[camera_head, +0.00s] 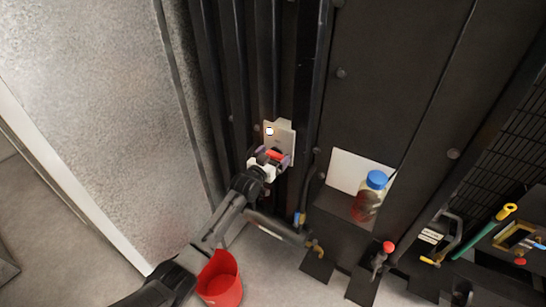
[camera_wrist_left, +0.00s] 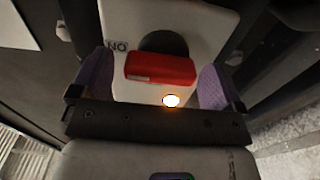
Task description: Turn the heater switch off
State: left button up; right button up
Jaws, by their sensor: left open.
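The heater switch has a red handle (camera_wrist_left: 160,69) on a black round base (camera_wrist_left: 163,44), set on a white plate (camera_wrist_left: 120,22). An upside-down ON label is beside it in the left wrist view. A lamp (camera_wrist_left: 171,100) on the plate glows white-orange. In the head view the plate (camera_head: 283,131) is on a dark ribbed panel, and the lamp (camera_head: 269,131) is lit. My left gripper (camera_head: 273,156) is at the switch, open, with its purple finger pads on either side of the red handle. Gaps show beside the handle. My right gripper is not in view.
A bottle with a blue cap (camera_head: 376,179) stands on a ledge right of the switch. A red bucket (camera_head: 220,279) is on the floor below my left arm. A red-knobbed valve (camera_head: 388,247) and a green-handled tool (camera_head: 482,233) are at right. A pale wall (camera_head: 90,90) is left.

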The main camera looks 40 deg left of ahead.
pick_arm(q)
jog(key=c, duration=0.9)
jog(key=shift+c, duration=0.2)
jog(key=n, duration=0.3)
jog(key=shift+a+n+p, duration=0.1)
jog(key=shift+n+p, duration=0.2)
jog(key=shift+n, duration=0.1)
jog(key=n, duration=0.4)
jog(key=shift+a+n, duration=0.1)
jog(key=shift+n, duration=0.2)
jog(key=n, duration=0.4)
jog(key=shift+a+f+n, duration=0.15)
jog(key=shift+n, duration=2.55)
